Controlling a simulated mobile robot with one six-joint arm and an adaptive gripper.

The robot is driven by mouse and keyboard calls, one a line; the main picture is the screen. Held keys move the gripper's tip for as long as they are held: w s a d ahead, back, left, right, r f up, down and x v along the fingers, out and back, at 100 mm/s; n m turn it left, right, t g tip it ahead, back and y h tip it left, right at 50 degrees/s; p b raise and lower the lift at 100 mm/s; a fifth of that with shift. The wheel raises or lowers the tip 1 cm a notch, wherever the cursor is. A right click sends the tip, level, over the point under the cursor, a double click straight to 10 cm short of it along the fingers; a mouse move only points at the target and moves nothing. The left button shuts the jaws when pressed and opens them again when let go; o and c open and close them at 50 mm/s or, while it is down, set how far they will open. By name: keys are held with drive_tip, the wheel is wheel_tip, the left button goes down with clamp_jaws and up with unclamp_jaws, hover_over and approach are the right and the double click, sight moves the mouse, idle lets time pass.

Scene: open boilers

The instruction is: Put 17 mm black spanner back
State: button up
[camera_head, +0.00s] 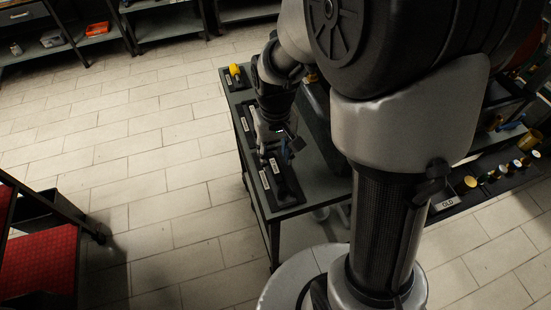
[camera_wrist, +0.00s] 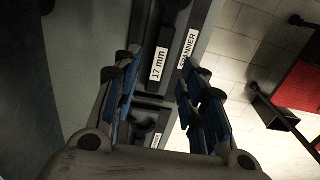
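My gripper (camera_wrist: 158,78) is open, with blue-padded fingers spread apart and nothing visible between them. It points down over a dark tool tray (camera_wrist: 205,22) with white labels reading "17 mm" (camera_wrist: 160,57) and "SPANNER" (camera_wrist: 187,49). A dark shape (camera_wrist: 174,8) lies in the tray beyond the 17 mm label; it may be the black spanner, but black on black makes this unclear. In the head view my gripper (camera_head: 284,152) is low over the near part of the cart, by the nearest tray (camera_head: 262,197). I cannot tell whether it touches anything.
The trays stand on a grey cart (camera_head: 318,172). A yellow tool (camera_head: 235,71) lies in the far tray. A red-topped bench (camera_head: 40,262) stands at the lower left, and shelves (camera_head: 158,28) line the back. Tiled floor is clear left of the cart.

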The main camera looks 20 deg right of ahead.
sight(275, 168)
drive_tip(key=s+r+t+p, duration=0.1)
drive_tip(key=s+r, duration=0.2)
drive_tip(key=r, duration=0.4)
drive_tip(key=s+r+t+p, duration=0.1)
drive_tip(key=s+r, duration=0.1)
drive_tip(key=r, duration=0.5)
drive_tip(key=s+r+t, duration=0.2)
drive_tip(key=s+r, duration=0.3)
drive_tip(key=s, duration=0.6)
drive_tip(key=shift+s+t, duration=0.3)
drive_tip(key=shift+c, duration=0.7)
drive_tip(key=shift+d, duration=0.2)
